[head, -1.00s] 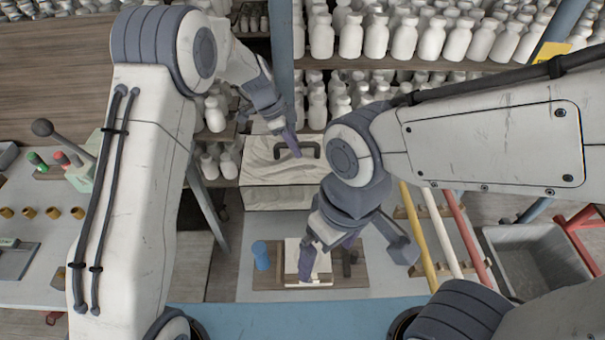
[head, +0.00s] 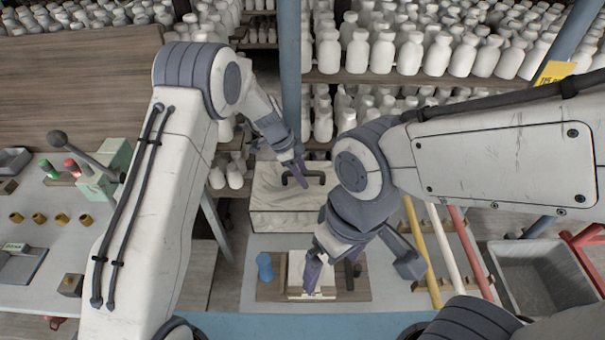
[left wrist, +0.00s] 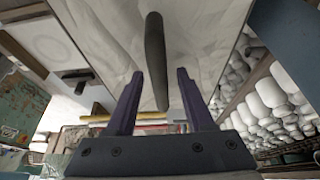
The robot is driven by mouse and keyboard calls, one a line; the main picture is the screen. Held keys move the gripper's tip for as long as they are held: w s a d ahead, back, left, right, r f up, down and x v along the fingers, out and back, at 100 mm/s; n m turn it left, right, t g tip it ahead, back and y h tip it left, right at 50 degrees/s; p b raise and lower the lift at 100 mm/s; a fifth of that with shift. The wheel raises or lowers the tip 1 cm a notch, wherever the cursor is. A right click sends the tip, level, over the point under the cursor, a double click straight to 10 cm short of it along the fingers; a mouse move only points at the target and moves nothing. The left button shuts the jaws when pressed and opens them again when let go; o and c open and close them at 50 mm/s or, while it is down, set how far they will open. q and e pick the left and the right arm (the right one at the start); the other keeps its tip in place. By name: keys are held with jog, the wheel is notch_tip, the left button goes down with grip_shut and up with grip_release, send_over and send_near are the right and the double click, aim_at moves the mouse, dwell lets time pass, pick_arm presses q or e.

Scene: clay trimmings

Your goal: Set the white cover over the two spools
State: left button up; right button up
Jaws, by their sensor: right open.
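The white cover (head: 292,220) is a pale, marbled box with a dark handle (head: 304,175) on top, standing behind the work board. My left gripper (head: 297,176) is at the handle. In the left wrist view my left gripper (left wrist: 160,75) has its fingers apart, with the handle bar (left wrist: 155,50) between them and a gap on both sides. My right gripper (head: 312,280) is open, low over a pale block (head: 296,268) on the wooden board. A blue spool-like piece (head: 264,267) stands at the block's left. A second spool cannot be told clearly.
The wooden board (head: 268,292) lies on a grey table. Yellow, white and red bars (head: 447,250) and a grey bin (head: 540,275) are at the right. Shelves of white bottles (head: 340,55) stand behind. A green lever machine (head: 103,178) is at the left.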

pick_arm(q)
jog(key=shift+r, duration=0.25)
jog(key=shift+a+r, duration=0.15)
jog(key=shift+r, duration=0.15)
jog(key=b+v, duration=0.3)
jog(key=v, duration=0.8)
jog(key=s+d+r+n+y, duration=0.1)
jog(key=s+d+r+n, duration=0.15)
jog(key=s, duration=0.75)
jog(key=s+d+r+n+y, duration=0.1)
jog(key=s+d+r+n, duration=0.15)
jog(key=s, duration=0.65)
jog(key=s+a+n, duration=0.2)
jog(key=s+n, duration=0.1)
jog(key=s, duration=0.5)
jog(key=s+a+f+n+y, duration=0.1)
jog(key=s+a+n, duration=0.1)
jog(key=s, duration=0.6)
jog(key=shift+a+n, duration=0.4)
jog(key=shift+a, duration=0.3)
